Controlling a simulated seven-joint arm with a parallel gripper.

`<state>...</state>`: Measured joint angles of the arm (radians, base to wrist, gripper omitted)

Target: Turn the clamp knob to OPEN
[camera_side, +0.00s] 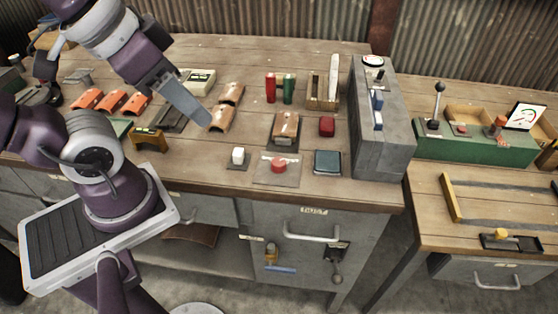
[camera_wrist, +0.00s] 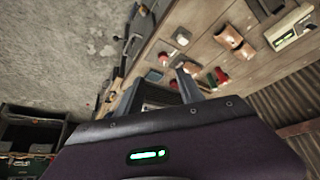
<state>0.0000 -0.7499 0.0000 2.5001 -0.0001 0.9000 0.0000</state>
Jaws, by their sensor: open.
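No OPEN mark is legible, and I cannot tell for certain which part is the clamp knob. Candidates in the side view are an orange knob (camera_side: 499,123) on the green box at right and a small yellow knob (camera_side: 501,233) on a black fixture at the right table's front. A dark knob (camera_side: 337,254) also sits on the cabinet front. My gripper (camera_side: 206,122) is above the left bench, near the brown curved pieces (camera_side: 221,118), far left of these knobs. In the wrist view my gripper (camera_wrist: 158,88) shows its fingers apart and nothing held.
A grey box (camera_side: 381,135) stands tall at the bench's right end. A red button (camera_side: 278,165) and small blocks sit at the front. The green box (camera_side: 470,148) carries a black-topped lever (camera_side: 439,90). A gap separates the two tables.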

